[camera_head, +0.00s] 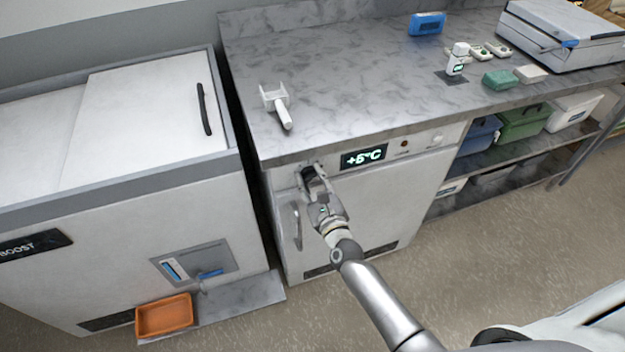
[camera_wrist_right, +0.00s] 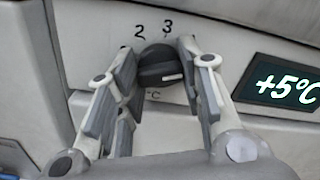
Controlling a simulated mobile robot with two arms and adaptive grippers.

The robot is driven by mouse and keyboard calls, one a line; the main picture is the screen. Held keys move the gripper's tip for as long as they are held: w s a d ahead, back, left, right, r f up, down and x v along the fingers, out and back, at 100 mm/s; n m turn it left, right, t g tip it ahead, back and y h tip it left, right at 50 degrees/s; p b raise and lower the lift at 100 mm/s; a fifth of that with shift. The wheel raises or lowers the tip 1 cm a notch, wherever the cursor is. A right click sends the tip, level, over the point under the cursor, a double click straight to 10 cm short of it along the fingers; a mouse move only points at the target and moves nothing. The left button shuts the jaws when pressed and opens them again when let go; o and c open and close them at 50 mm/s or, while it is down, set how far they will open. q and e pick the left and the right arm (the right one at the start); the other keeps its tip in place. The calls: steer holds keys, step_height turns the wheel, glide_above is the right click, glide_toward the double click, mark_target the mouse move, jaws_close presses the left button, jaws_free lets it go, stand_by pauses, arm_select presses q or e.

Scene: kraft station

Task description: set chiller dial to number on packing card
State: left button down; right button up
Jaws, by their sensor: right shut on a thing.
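The black chiller dial (camera_wrist_right: 158,66) is on the chiller's front panel, with printed 2 and 3 above it in the right wrist view; a mark to the left is partly hidden by a finger. The lit display (camera_head: 364,157) reads +5°C. I cannot make out a packing card. My left gripper is out of view.
The chiller's grey marbled counter (camera_head: 350,75) bears a white tool (camera_head: 277,105) and several small items at the back right. A chest freezer (camera_head: 130,130) stands to the left, with an orange tray (camera_head: 163,316) low before it. A shelf with bins (camera_head: 524,122) is right.

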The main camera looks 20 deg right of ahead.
steer(key=n, duration=0.3)
steer(key=shift+n, duration=0.3)
steer(key=n, duration=0.3)
steer(key=shift+n, duration=0.3)
steer(key=n+p, duration=0.1)
steer(key=n, duration=0.2)
steer(key=shift+n, duration=0.4)
steer(key=n+p, duration=0.1)
steer(key=n, duration=0.3)
steer(key=n+p, duration=0.1)
steer(key=n, duration=0.6)
steer(key=shift+n+p, duration=0.3)
steer(key=shift+n, duration=0.1)
steer(key=n, duration=0.3)
steer(key=shift+n+p, duration=0.35)
steer(key=shift+n, duration=1.35)
steer(key=shift+f, duration=0.1)
